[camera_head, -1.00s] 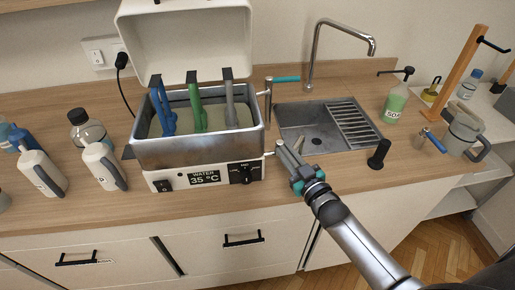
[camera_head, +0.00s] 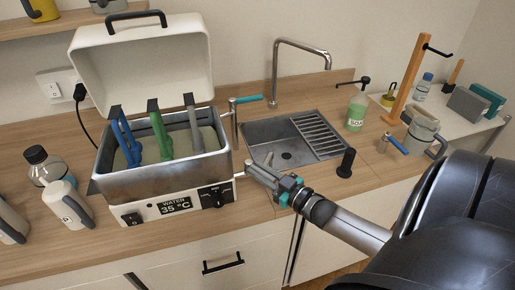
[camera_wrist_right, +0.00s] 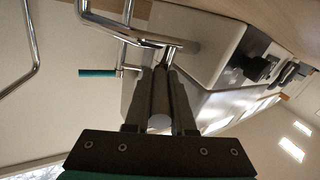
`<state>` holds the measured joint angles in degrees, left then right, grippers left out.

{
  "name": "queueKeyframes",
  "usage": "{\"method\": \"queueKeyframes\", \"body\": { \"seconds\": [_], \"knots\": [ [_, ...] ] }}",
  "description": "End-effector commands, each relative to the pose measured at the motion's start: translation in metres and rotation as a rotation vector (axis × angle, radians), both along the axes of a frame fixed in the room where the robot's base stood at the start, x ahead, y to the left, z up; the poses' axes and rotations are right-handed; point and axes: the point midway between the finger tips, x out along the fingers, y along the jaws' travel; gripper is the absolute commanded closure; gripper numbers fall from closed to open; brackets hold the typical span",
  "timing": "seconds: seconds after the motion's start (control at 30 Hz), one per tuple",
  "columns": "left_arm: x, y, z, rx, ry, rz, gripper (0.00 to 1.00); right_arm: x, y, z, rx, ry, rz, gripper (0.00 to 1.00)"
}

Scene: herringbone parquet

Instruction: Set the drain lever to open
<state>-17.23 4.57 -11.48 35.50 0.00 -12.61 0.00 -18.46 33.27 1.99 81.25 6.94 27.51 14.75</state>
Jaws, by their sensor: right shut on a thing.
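The water bath (camera_head: 165,207) stands on the counter with its lid open. A short metal outlet (camera_head: 240,175) sticks out low on its right side. My right gripper (camera_head: 257,169) is just right of this outlet, in front of the sink. In the right wrist view its fingers (camera_wrist_right: 160,95) are shut on a grey rod with a round end, which looks like the drain lever (camera_wrist_right: 160,122); the fingers hide much of it. A teal-handled lever (camera_head: 246,99) on an upright metal post stands beside the bath, apart from the gripper. My left gripper is out of view.
The sink (camera_head: 285,155) with its tall faucet (camera_head: 300,44) lies behind the gripper. White bottles (camera_head: 68,206) stand left.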

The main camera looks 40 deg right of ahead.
Motion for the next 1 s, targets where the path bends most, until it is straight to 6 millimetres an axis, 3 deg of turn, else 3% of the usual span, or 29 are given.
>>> {"method": "queueKeyframes", "body": {
  "seconds": [0.13,0.17,0.4,0.77,1.0],
  "knots": [
    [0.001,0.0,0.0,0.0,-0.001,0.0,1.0,0.003,-0.001,0.005,-0.002,-0.012,-0.001,1.0],
    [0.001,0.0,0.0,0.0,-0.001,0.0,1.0,0.003,-0.001,0.005,-0.002,-0.012,-0.001,0.74],
    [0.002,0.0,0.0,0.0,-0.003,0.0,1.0,0.002,0.0,0.003,-0.001,-0.006,-0.001,0.48],
    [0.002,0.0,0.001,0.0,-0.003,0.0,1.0,-0.005,0.0,0.0,0.0,0.0,-0.001,0.48],
    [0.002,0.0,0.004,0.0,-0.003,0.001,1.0,-0.038,-0.004,0.0,0.0,0.002,-0.001,0.48]
  ]
}}
